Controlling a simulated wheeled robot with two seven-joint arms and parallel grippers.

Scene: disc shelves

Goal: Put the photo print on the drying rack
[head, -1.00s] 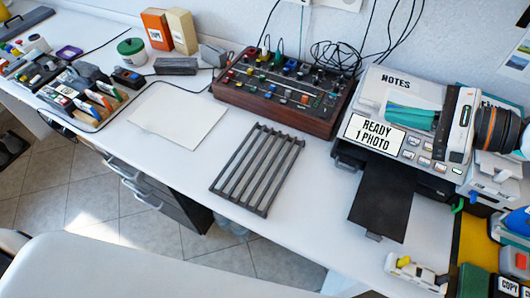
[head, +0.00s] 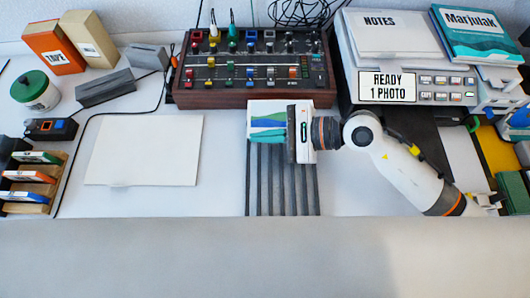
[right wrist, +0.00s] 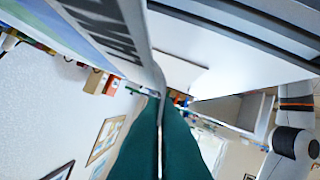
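The photo print (head: 265,120), a sheet with white, blue and green on it, is over the far end of the drying rack (head: 283,185). My right gripper (head: 267,136) comes in from the right and is shut on the print. In the right wrist view its green fingers (right wrist: 160,145) are close together, with the lettered sheet (right wrist: 112,30) seen nearly edge-on between them. The rack's dark bars show in that view at upper right, apart from the fingers. The rack is dark grey and slatted; its near end is cut off by my body. My left gripper is out of view.
The printer (head: 385,90), reading READY 1 PHOTO, stands right of the rack. A control box (head: 250,98) with knobs stands behind it. A white sheet (head: 145,150) lies to the left. Bare table lies between that sheet and the rack.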

